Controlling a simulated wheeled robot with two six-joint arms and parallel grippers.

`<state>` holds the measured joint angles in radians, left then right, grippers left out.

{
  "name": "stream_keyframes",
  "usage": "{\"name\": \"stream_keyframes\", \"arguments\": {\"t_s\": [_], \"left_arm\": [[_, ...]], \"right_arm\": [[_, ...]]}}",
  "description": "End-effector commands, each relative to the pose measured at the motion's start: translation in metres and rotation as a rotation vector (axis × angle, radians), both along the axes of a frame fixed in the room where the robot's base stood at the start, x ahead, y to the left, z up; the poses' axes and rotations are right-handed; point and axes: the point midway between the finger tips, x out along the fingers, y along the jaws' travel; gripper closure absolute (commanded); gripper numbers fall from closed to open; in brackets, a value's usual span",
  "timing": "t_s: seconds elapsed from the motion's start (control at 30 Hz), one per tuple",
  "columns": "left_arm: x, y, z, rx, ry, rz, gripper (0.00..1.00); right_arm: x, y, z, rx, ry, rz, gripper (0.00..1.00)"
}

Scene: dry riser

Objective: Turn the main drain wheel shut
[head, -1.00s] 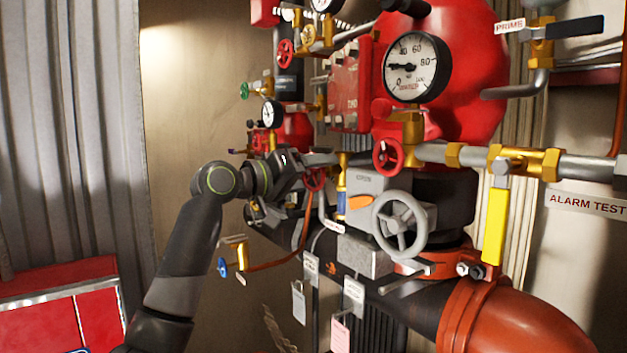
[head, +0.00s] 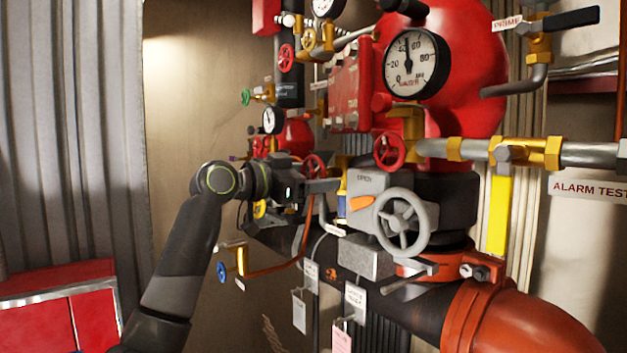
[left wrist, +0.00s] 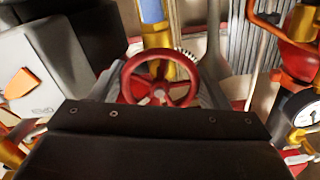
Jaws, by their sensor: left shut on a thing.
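The main drain wheel (head: 314,161) is a small red handwheel left of the grey gear box. In the left wrist view the red wheel (left wrist: 160,94) sits between the two grey fingers, its spokes and hub showing. My left gripper (head: 322,185) is shut on this wheel, one finger at each side of the rim in the left wrist view (left wrist: 161,88). In the head view the gripper hides the wheel's lower part. My right gripper is in neither view.
A larger grey handwheel (head: 404,222) stands right of the gripper, on the grey box with an orange pointer (head: 361,202). Another red wheel (head: 390,151) is above it. A yellow lever (head: 498,215) hangs further right. A large gauge (head: 416,63) is above.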

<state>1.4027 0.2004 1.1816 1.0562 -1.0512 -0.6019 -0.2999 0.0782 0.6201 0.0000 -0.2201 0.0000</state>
Motion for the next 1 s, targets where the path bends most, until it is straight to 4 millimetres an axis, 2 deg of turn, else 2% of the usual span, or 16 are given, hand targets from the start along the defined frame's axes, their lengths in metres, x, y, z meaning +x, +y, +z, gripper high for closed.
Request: {"name": "stream_keyframes", "arguments": {"t_s": [0.03,0.5,1.0], "left_arm": [[0.0014,0.0003,-0.0058,0.03,-0.023,0.0,0.54],[0.0021,0.0007,-0.0052,0.185,-0.237,-0.001,0.54],[0.0021,0.0008,-0.005,0.212,-0.274,-0.002,0.54]], "right_arm": [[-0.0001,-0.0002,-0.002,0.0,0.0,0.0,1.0],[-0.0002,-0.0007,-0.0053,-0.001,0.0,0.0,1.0],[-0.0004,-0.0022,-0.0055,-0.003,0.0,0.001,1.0]]}}
